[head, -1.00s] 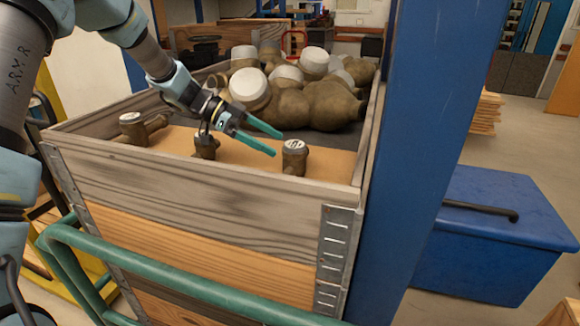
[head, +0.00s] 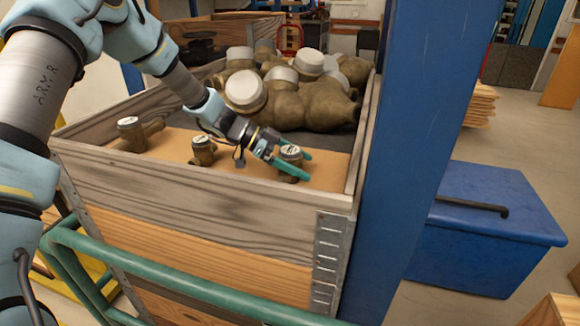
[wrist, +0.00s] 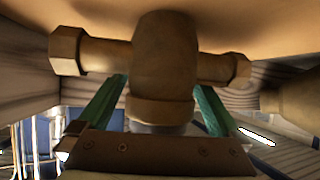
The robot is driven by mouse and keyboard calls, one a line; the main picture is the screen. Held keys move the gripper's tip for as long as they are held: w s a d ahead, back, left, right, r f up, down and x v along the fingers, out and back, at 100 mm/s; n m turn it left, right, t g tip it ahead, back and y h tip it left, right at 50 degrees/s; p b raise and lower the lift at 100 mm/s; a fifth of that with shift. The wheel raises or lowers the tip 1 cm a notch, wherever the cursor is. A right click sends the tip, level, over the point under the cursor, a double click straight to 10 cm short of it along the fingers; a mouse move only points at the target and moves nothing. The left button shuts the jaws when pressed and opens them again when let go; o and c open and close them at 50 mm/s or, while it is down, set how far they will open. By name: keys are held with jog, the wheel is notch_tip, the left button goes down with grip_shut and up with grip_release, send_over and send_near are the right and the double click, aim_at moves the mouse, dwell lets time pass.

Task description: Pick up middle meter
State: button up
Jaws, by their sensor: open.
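Three small brass meters with pale round caps stand in a row on a wooden board near the crate's front wall: the left meter (head: 130,134), the middle meter (head: 203,150) and the right meter (head: 291,154). My gripper (head: 302,166) is open, with its teal fingers on either side of the right meter. The middle meter stands clear, to the left of the fingers. In the wrist view, a brass meter body (wrist: 165,65) with a pipe end on each side lies between the open fingers (wrist: 162,90). I cannot tell whether they touch it.
The wooden crate (head: 190,200) has raised walls around the board. Several larger brass meters with white caps (head: 310,100) are piled behind the row. A blue post (head: 415,150) stands close to the crate's right side. A blue lidded box (head: 490,235) is on the floor further right.

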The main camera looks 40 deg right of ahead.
grip_shut()
dwell(0.8)
